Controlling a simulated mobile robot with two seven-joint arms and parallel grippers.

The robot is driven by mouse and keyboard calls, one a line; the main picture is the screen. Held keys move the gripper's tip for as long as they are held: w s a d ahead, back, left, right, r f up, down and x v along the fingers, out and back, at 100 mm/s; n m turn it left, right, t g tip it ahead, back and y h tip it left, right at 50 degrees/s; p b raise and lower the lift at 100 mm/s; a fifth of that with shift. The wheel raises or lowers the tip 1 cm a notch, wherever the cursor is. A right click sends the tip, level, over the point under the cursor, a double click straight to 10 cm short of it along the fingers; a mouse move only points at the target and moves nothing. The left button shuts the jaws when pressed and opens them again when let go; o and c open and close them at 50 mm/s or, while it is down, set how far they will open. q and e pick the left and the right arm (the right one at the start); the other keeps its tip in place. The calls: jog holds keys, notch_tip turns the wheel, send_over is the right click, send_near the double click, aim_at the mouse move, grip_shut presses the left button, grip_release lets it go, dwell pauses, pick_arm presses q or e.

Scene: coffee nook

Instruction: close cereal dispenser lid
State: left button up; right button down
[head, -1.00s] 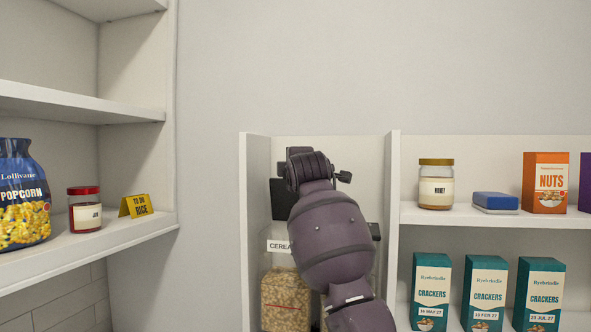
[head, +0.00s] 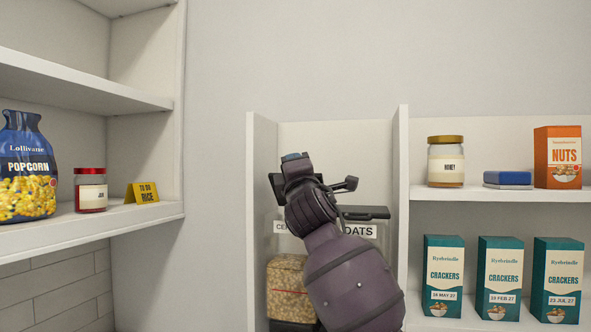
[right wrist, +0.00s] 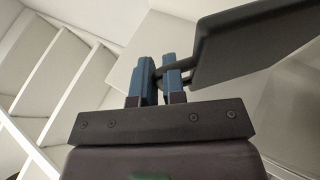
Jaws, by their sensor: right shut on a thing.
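The cereal dispenser (head: 287,285) stands in the narrow bay, filled with pale cereal; my right arm hides part of it and its label. Its dark lid (head: 276,188) shows beside my wrist, raised above the label; its full angle is hidden. In the right wrist view the dark lid panel (right wrist: 250,45) slants up to the right. My right gripper (right wrist: 159,72) has its blue fingers shut on the lid's small loop tab. In the head view this gripper (head: 294,157) is at the top of the bay. My left gripper is not in view.
The oats dispenser's dark lid (head: 364,212) is just right of my arm. White side panels (head: 262,215) bound the bay closely. Right shelves hold a honey jar (head: 446,162), a nuts box (head: 558,157) and cracker boxes (head: 498,278). Popcorn (head: 28,170) is on the left shelf.

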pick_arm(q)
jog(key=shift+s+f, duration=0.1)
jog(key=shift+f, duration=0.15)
pick_arm(e)
jog(key=shift+s+f, duration=0.1)
jog(key=shift+f, duration=0.05)
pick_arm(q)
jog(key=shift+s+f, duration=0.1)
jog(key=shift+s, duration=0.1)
pick_arm(e)
jog(key=c, duration=1.5)
grip_release()
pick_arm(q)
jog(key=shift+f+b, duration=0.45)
pick_arm(e)
jog(key=v, duration=1)
jog(key=shift+s+f, duration=0.25)
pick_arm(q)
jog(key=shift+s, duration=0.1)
pick_arm(e)
jog(key=shift+d, duration=0.15)
